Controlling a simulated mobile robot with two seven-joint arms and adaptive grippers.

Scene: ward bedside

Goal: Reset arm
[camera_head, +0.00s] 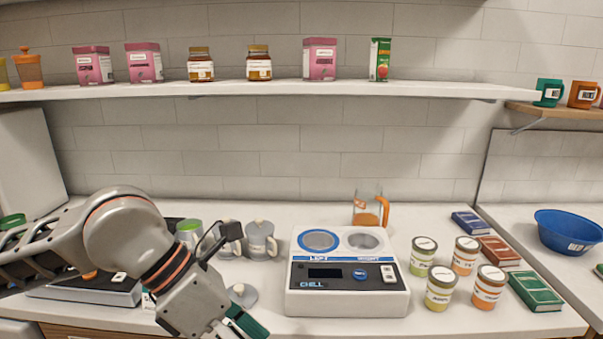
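My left arm comes in from the left, over the counter. Its gripper (232,318) points down and right near the front edge, left of the white chill machine (347,299). A dark green piece shows at the gripper's end, cut by the bottom of the picture. I cannot tell whether it is a fingertip or something held, nor how far the fingers are apart. My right gripper is not in view.
Grey mugs (261,240) and a round grey lid (241,295) are close to my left gripper. A glass jug (369,206) stands behind the machine. Several jars (441,287), books (535,291) and a blue bowl (568,231) are to the right. A loaded shelf (290,89) runs above.

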